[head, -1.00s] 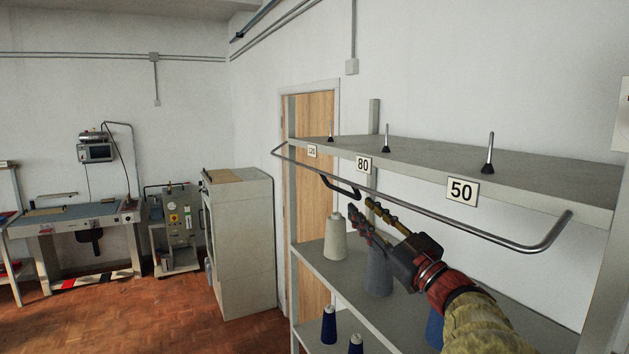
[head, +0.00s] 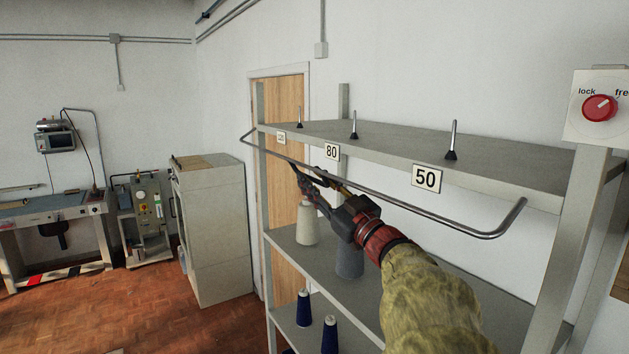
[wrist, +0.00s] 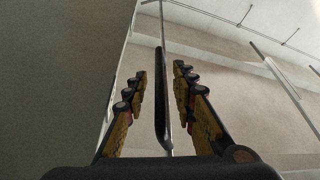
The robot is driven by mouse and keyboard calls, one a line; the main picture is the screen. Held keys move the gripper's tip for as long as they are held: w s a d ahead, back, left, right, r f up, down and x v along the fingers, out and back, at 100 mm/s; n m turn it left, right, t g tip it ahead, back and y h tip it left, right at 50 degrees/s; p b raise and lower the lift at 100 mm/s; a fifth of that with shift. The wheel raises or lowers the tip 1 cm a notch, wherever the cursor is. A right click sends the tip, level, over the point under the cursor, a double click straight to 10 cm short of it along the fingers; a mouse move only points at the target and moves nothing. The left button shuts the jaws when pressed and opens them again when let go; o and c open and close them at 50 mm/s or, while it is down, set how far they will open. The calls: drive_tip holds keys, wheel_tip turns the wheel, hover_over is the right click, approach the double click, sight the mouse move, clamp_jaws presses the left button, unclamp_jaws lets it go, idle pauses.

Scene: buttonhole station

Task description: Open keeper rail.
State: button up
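The keeper rail (head: 400,201) is a grey metal bar running along the front of the upper shelf, with its ends bent back towards it. A black handle (wrist: 161,95) lies along the rail in the wrist view. My gripper (head: 312,182) is at the rail, left of its middle, below the "80" label. In the wrist view my gripper (wrist: 160,85) is open, with one finger on each side of the handle and gaps between. In the head view the fingers and handle overlap, so contact is hard to judge.
The upper shelf (head: 385,145) carries several black-based pegs. A white cone (head: 307,222) and a grey cone (head: 349,262) stand on the shelf below, near my arm. A red lock/free knob (head: 599,108) is on the right post. Open floor lies to the left.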

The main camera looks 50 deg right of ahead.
drive_tip(key=shift+c, duration=0.6)
clamp_jaws()
